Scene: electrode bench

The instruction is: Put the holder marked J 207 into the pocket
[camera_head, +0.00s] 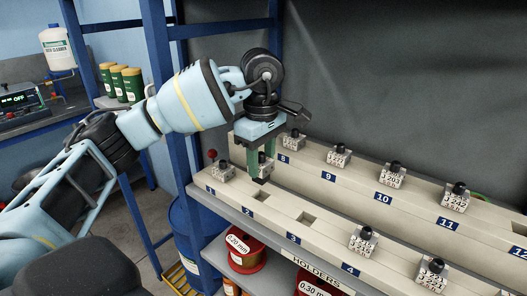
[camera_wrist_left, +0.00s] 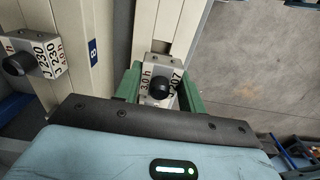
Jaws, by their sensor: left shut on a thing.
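My left gripper (camera_head: 260,170) has green fingers pointing down over the front rail (camera_head: 330,233), near the label 2. It is shut on a small metal holder with a black knob, marked J 207 and 3.0 h, which shows plainly between the fingers in the left wrist view (camera_wrist_left: 172,82). In the head view the fingers mostly hide that holder, and I cannot tell whether it is clear of the rail or in a pocket. An empty square pocket (camera_head: 308,219) shows in the front rail by the label 3. My right gripper is in neither view.
Other holders stand in the front rail, one at the left end (camera_head: 222,171) and one near label 4 (camera_head: 362,243). The back rail carries several holders, including J 230 (camera_wrist_left: 38,58) by label 8. A blue post (camera_head: 160,65) stands left of the rails.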

